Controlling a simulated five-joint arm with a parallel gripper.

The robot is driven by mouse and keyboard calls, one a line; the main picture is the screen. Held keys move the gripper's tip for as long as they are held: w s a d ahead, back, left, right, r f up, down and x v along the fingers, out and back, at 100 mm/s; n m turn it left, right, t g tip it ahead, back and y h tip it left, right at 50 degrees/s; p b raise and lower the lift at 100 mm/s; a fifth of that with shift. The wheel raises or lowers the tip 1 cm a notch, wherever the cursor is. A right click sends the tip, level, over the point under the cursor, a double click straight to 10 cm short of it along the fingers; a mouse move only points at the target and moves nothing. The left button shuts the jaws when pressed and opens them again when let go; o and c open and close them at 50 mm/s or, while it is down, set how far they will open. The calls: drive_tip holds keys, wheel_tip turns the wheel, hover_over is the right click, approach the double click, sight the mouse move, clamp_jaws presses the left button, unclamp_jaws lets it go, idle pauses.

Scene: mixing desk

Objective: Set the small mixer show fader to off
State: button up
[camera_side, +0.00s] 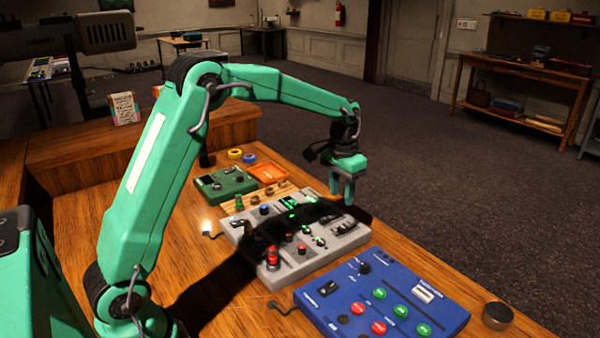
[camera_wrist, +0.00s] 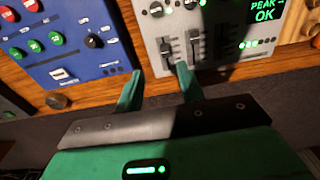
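A grey mixer panel (camera_side: 298,258) lies on the desk with knobs, green lights and faders; it also shows in the wrist view (camera_wrist: 223,66). Two dark faders, a left one (camera_wrist: 167,50) and a right one (camera_wrist: 193,45), sit side by side near its edge. Their labels are too small to read, so I cannot tell which is the show fader. My gripper (camera_wrist: 159,69) is open and empty, with a gap between its green fingers. The right fingertip is close to the faders in the picture; I cannot tell whether it touches. In the side view my gripper (camera_side: 343,193) is above the panel's far right edge.
A blue control box (camera_side: 385,300) with red and green buttons lies beside the panel. A green box (camera_side: 224,183), an orange tray (camera_side: 267,172) and tape rolls (camera_side: 235,154) are behind it. A dark round knob (camera_side: 497,316) stands at the desk's right edge.

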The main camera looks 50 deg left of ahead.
sight(343, 226)
drive_tip(key=shift+g, duration=0.3)
drive_tip(key=f, duration=0.1)
drive_tip(key=w+f, duration=0.2)
drive_tip(key=shift+w+a+f, duration=0.1)
drive_tip(key=shift+a+f, duration=0.2)
drive_tip(key=shift+a, duration=0.1)
drive_tip(key=shift+f, duration=3.9)
drive_tip(key=shift+c, duration=0.2)
clamp_jaws()
